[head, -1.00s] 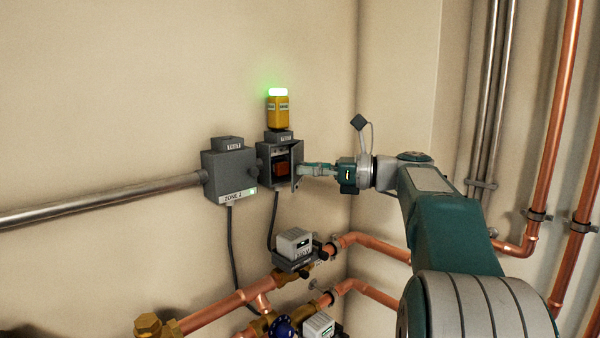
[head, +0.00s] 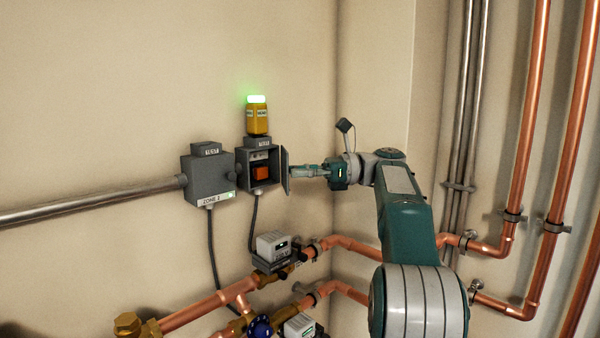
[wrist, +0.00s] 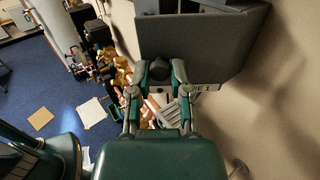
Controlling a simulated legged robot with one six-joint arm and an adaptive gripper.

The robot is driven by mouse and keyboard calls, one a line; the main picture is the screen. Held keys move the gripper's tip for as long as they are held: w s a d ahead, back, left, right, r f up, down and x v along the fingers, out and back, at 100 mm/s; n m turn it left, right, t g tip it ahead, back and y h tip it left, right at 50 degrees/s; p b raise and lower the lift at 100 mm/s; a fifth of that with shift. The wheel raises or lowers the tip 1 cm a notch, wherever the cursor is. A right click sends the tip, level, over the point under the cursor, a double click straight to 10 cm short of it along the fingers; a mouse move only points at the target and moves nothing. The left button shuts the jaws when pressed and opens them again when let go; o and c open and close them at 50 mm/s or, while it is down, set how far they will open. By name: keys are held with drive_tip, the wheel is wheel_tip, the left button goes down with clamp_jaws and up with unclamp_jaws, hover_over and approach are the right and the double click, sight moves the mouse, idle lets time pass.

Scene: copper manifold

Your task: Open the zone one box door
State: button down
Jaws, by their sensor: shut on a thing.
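The zone one box (head: 243,172) is a grey wall box under a yellow unit with a glowing green top. Its door (head: 284,160) stands open on the right side, roughly square to the box front, and the orange-red block inside shows. My gripper (head: 297,171) is at the door's outer face, right of the box. In the wrist view my gripper (wrist: 161,74) is shut on a dark round knob (wrist: 160,69) on the grey door (wrist: 205,45). The door's label is partly hidden by a finger.
The zone 2 box (head: 208,179) is shut, close on the left. Below are a white-topped valve unit (head: 273,245), copper pipes (head: 210,305) and a blue handwheel (head: 260,326). Tall pipes (head: 520,120) stand at the right. The wall above is clear.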

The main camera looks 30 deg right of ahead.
drive_tip(key=c, duration=0.6)
unclamp_jaws()
drive_tip(key=shift+w, duration=0.15)
drive_tip(key=shift+o, duration=0.2)
